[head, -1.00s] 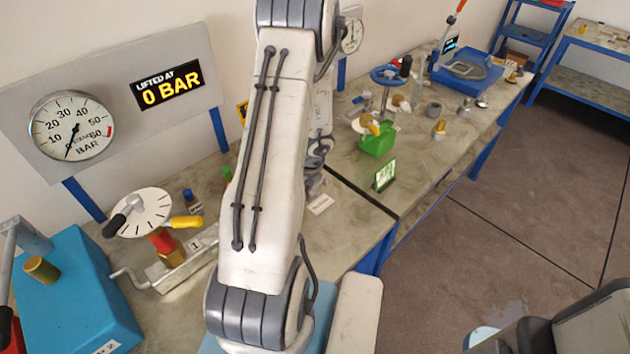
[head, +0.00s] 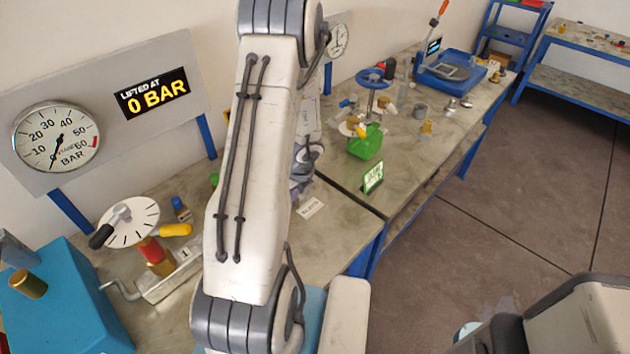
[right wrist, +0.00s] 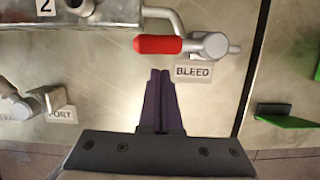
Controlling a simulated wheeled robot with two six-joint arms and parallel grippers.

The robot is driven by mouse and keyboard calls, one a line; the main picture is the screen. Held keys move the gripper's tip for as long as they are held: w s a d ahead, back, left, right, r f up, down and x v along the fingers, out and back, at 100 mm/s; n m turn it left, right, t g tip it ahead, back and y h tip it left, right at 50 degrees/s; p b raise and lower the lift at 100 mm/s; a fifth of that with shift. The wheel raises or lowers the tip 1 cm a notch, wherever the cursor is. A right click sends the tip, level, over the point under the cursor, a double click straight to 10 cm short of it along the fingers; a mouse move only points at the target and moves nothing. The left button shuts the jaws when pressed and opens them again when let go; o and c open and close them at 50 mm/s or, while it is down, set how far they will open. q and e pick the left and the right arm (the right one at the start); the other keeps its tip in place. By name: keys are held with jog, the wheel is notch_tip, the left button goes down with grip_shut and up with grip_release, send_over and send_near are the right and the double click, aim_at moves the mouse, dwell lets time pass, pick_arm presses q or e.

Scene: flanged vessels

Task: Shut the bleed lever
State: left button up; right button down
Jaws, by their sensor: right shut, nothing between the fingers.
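The bleed lever (right wrist: 158,44) has a red grip and shows in the right wrist view, lying crosswise to the left of a round grey valve body (right wrist: 208,45). A BLEED label (right wrist: 193,71) lies on the bench just below it; this label also shows in the head view (head: 310,208). My right gripper (right wrist: 160,74) is shut and empty. Its fingertips point toward the red grip and appear a little short of it; contact cannot be confirmed. In the head view my arm hides the lever. My left gripper is in neither view.
A metal block marked 2 (right wrist: 85,12) is at upper left in the wrist view, with a PORT label (right wrist: 61,113) below. A green stand (right wrist: 286,116) is to the right. In the head view, the gauge (head: 56,137) stands beside a 0 BAR display (head: 152,94).

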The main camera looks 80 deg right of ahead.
jog(key=s+a+p+v, duration=0.1)
jog(key=s+p+v, duration=0.1)
jog(key=v, duration=0.9)
jog(key=shift+f+p, duration=0.2)
jog(key=shift+p, duration=0.7)
jog(key=shift+w+a, duration=0.1)
